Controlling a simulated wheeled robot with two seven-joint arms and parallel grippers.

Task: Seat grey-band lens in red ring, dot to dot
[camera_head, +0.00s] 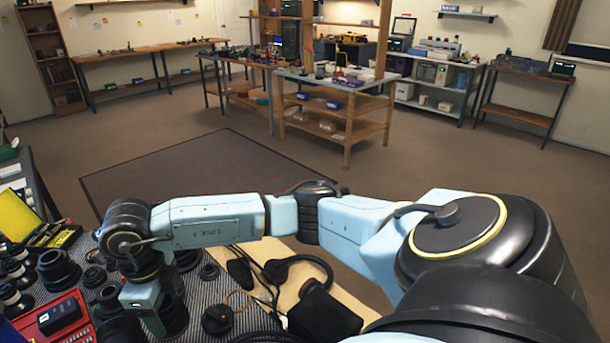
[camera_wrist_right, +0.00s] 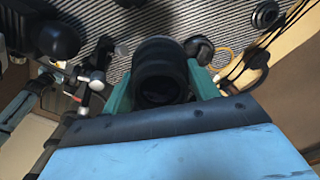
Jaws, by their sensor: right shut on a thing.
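My right gripper (camera_wrist_right: 162,88) points down over the striped mat (camera_head: 215,265). Its two green fingers are shut on the sides of a dark, ribbed lens barrel (camera_wrist_right: 160,68). The barrel's open round end faces the wrist camera. I cannot make out a grey band or a dot on it. In the head view, the pale blue wrist (camera_head: 141,297) and dark parts beside it hide most of the gripper. I cannot pick out the red ring in either view. My left gripper is not in view.
Several dark lens parts (camera_head: 58,268) crowd the mat at left. A red case (camera_head: 70,318) lies at lower left, a yellow-lidded box (camera_head: 18,218) behind it. A small round part (camera_head: 216,318), cables and a black pouch (camera_head: 322,312) lie right of the wrist.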

